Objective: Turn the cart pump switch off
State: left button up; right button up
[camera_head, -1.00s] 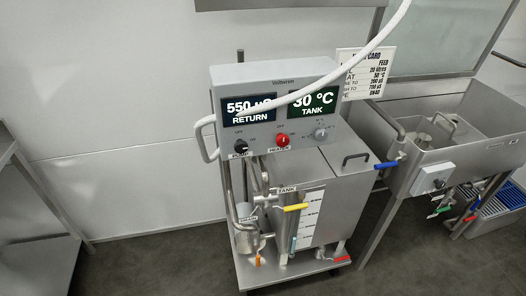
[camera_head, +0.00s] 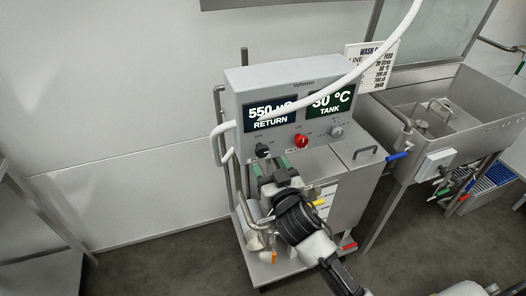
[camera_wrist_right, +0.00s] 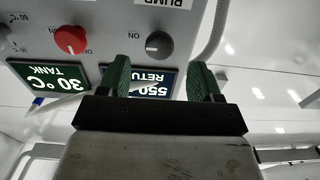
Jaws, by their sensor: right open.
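The pump switch is a dark round knob (camera_head: 262,150) at the lower left of the grey control box on the cart. In the wrist view, which is upside down, this knob (camera_wrist_right: 159,45) sits under the PUMP label. Its white mark lies on the side toward the word ON. My right gripper (camera_head: 267,168) is open just below the knob in the head view. In the wrist view its green fingers (camera_wrist_right: 158,66) are spread, with the knob lined up between and just beyond their tips. I see no contact. My left gripper is not in view.
The red heater knob (camera_head: 301,141) and a grey knob (camera_head: 337,131) are beside the pump knob. A white hose (camera_head: 375,60) crosses in front of the displays. A side handle (camera_head: 221,143) stands left of the box. A sink (camera_head: 470,110) is at right.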

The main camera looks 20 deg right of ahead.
aim_at(263, 153)
jog(key=w, duration=0.5)
jog(key=shift+w+a+p, duration=0.1)
jog(key=shift+w+p, duration=0.2)
jog(key=shift+w, duration=0.05)
jog(key=shift+c, duration=0.3)
jog(key=c, duration=0.8)
jog(key=shift+c, duration=0.2)
